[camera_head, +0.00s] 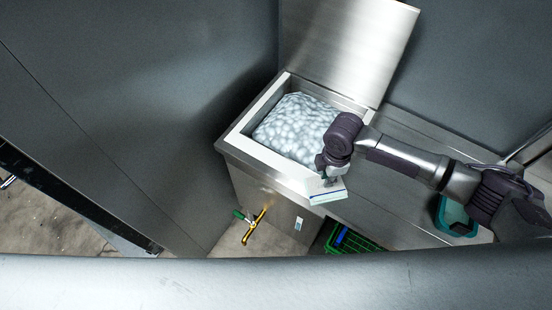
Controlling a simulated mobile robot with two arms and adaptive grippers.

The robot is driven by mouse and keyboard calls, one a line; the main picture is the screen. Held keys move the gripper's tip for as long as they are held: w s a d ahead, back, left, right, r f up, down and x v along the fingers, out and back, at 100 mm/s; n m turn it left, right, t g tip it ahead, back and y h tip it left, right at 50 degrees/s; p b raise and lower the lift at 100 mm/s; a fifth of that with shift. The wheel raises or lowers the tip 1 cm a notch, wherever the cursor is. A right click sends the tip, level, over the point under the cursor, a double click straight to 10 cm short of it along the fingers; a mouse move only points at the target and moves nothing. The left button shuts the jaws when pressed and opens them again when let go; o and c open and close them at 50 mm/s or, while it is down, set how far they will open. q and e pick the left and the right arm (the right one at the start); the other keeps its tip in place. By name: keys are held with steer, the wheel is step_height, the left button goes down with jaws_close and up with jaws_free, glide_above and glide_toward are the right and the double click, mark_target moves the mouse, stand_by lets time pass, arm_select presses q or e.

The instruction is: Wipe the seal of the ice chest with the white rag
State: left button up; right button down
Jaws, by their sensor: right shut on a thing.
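The ice chest (262,172) is a steel box with its lid (350,38) standing open at the back. A pale seal (257,113) runs around its opening, and a bag of ice (290,125) fills the inside. My right gripper (327,182) is over the front right corner of the chest, pointing down. It is shut on the white rag (327,197), which has a blue and green stripe and lies at or just above the front rim; I cannot tell if it touches. My arm hides the right part of the seal. My left gripper is out of view.
A yellow tap (254,226) sticks out of the chest's front. A green crate (352,241) sits low in front. Grey walls close in behind.

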steer(key=c, duration=1.5)
jaws_free()
steer(key=shift+s+d+f, duration=0.15)
steer(key=shift+f, duration=0.1)
steer(key=shift+c, duration=0.2)
steer(key=shift+o, duration=0.8)
steer(key=shift+f, duration=0.6)
steer(key=shift+w, duration=0.2)
jaws_close()
steer(key=shift+r, duration=0.1)
